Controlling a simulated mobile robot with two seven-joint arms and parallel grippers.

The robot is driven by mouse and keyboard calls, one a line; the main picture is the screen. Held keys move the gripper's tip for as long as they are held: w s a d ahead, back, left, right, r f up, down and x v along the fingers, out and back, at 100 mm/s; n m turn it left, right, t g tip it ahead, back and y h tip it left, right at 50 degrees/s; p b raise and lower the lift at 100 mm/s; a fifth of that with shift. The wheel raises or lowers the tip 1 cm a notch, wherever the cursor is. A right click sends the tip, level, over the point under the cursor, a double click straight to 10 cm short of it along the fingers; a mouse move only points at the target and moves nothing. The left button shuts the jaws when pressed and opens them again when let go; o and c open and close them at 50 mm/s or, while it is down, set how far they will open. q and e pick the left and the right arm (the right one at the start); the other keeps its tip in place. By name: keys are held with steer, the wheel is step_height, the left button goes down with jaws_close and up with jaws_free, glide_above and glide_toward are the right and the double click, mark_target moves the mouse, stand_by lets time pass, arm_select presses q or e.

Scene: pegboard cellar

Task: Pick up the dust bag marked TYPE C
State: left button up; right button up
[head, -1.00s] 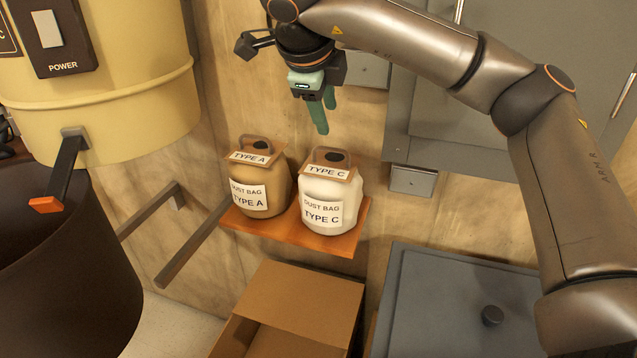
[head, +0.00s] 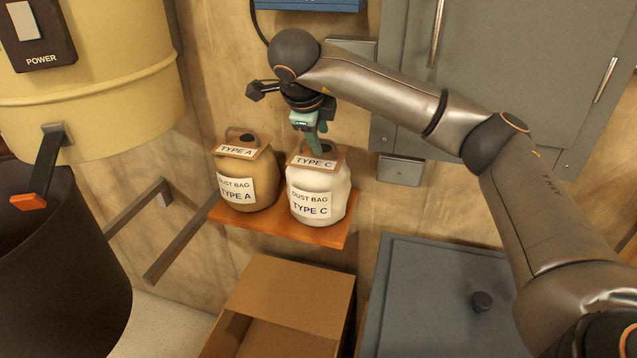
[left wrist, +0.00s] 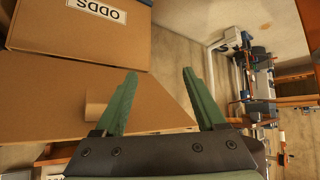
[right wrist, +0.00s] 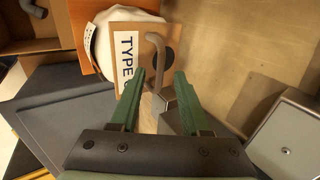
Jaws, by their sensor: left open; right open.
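The dust bag marked TYPE C (head: 318,196) is a white bag with a tan card collar, upright on an orange shelf (head: 285,233). My right gripper (head: 312,150) is open just above its collar in the head view. In the right wrist view the TYPE C bag's collar (right wrist: 133,75) and its grey loop handle (right wrist: 156,50) lie just beyond the open right fingers (right wrist: 150,85). I cannot tell whether the handle is between them. A brown TYPE A bag (head: 243,180) stands to the left. My left gripper (left wrist: 158,90) is open and empty, seen only in the left wrist view.
An open cardboard box (head: 290,295) sits below the shelf. A grey lidded bin (head: 430,300) is to the right, and a grey cabinet (head: 490,80) hangs on the wall. A yellow drum (head: 95,100) stands at left. Cardboard boxes (left wrist: 80,40) show in the left wrist view.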

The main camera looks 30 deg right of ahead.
steer(key=shift+w+d+f, duration=0.1)
steer(key=shift+d+f, duration=0.05)
steer(key=shift+f, duration=0.2)
steer(key=shift+c, duration=0.2)
jaws_close()
stand_by(1.0)
